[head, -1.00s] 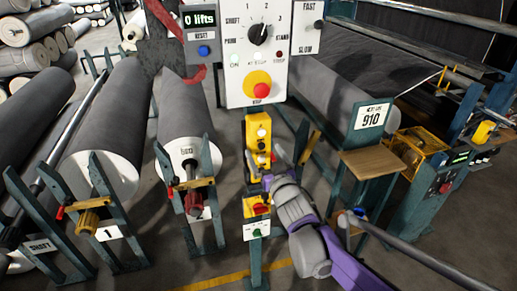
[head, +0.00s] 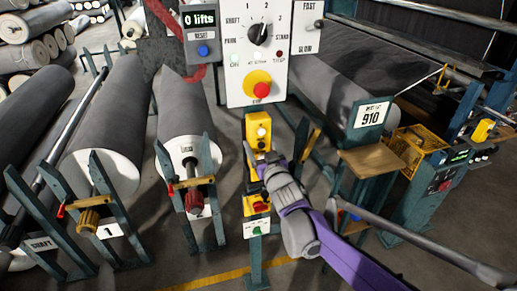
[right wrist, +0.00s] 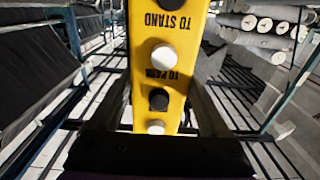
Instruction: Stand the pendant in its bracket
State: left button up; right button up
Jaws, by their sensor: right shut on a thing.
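The pendant (head: 258,131) is a tall yellow box with round buttons. In the head view it stands nearly upright in front of the teal post, below the control panel. My right gripper (head: 266,166) is shut on it and hides its lower part. In the right wrist view the pendant (right wrist: 166,60) runs between the dark fingers (right wrist: 160,118), with white and black buttons and upside-down lettering. A yellow piece with a red part, apparently the bracket (head: 250,207), sits on the post just below. I cannot tell whether the pendant touches it. My left gripper is not in view.
The control panel (head: 253,55) with dial and red stop button hangs above. Grey rolls (head: 110,120) on teal stands fill the left. A stand marked 910 (head: 371,115), a wooden shelf (head: 370,160) and a yellow cage (head: 408,148) are at the right.

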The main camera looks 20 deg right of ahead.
grip_shut()
